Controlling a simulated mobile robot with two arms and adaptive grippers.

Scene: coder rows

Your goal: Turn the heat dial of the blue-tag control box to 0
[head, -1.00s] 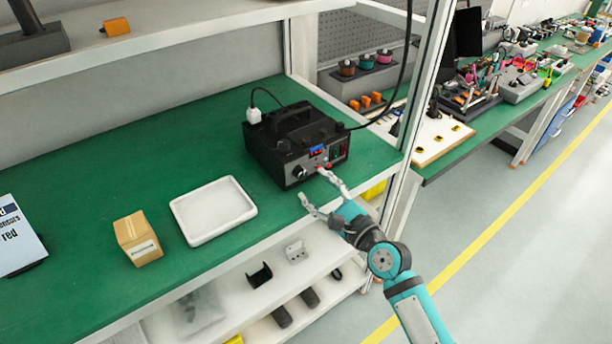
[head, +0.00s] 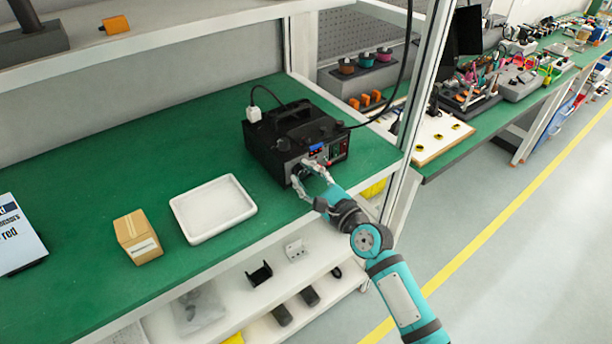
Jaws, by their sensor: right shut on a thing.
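The black control box (head: 290,140) stands at the right part of the green bench, its front panel facing the front edge. A small blue tag (head: 316,147) is on the upper part of that panel. My right gripper (head: 299,176) is at the lower left of the panel, its fingers around the place of the dial. It is shut on the dial, which the fingers mostly hide, so its setting cannot be read. My left gripper is out of view.
A white tray (head: 180,208) and a cardboard box (head: 132,247) stand to the left on the green bench (head: 95,190). A metal post (head: 420,90) rises right of the box. A lower shelf (head: 232,290) holds several small parts.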

